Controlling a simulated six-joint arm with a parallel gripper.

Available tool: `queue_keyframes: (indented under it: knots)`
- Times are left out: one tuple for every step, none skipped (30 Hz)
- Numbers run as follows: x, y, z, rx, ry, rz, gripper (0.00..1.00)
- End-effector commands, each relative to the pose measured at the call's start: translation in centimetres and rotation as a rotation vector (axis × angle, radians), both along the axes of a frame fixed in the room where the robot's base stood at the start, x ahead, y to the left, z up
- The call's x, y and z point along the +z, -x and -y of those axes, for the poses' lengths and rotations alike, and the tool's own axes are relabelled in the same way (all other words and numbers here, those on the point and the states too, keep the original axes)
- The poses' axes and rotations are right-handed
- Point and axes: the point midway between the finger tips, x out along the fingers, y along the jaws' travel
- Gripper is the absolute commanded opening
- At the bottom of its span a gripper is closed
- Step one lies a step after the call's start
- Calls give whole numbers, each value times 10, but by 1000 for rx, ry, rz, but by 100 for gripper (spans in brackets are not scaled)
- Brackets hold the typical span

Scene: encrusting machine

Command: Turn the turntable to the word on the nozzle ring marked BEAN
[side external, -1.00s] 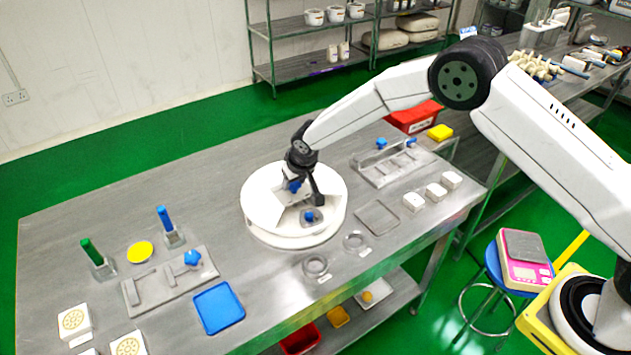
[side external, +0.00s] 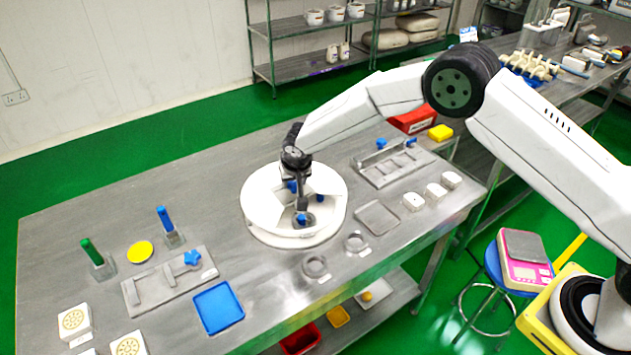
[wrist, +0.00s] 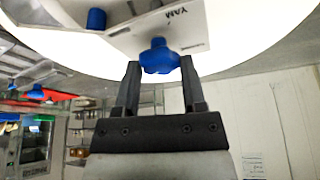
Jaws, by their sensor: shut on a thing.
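The white round turntable (side external: 262,218) sits in the middle of the steel table, with angled white panels on top. A blue knob (side external: 302,219) stands near its front side. My gripper (side external: 301,211) is over the front of the turntable at this knob. In the wrist view, the blue knob (wrist: 160,57) sits between the two fingertips of my gripper (wrist: 160,65), which is shut on it. A panel (wrist: 180,28) beside the knob bears the word YAM. A second blue knob (wrist: 97,19) is further left. The word BEAN is not readable in either view.
A grey fixture (side external: 170,280) and a blue tray (side external: 218,307) lie left of the turntable. Grey rings (side external: 316,266) lie close in front. A second fixture (side external: 393,163), a grey tray (side external: 377,217) and white blocks (side external: 436,193) stand to the right. The table behind left is clear.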

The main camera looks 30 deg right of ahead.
Motion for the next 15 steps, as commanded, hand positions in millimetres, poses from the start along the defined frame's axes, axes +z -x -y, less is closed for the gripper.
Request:
queue_keyframes:
  knots:
    - [0, 0, -1, -22, 0, -1, 0]
    - [0, 0, -1, -37, 1, -1, 0]
    - [0, 0, -2, -58, 1, -1, 0]
    - [0, 0, -2, -74, 0, 0, 0]
    - [0, 0, -2, -87, -1, 0, 0]
    - [0, 0, -2, -108, 0, 0, 0]
    - [0, 0, -2, -124, 1, 0, 0]
    - [0, 0, -2, -138, 0, 0, 0]
    - [0, 0, -2, -159, 0, 0, 0]
    - [0, 0, -2, -173, 0, -1, 0]
    - [0, 0, -2, -189, -1, -1, 0]
    - [0, 0, -2, -210, 0, 0, 0]
    - [0, 0, -2, -224, 0, -1, 0]
    - [-1, 0, -2, -239, 0, -1, 0]
    - [0, -1, -2, -259, 0, 0, 0]
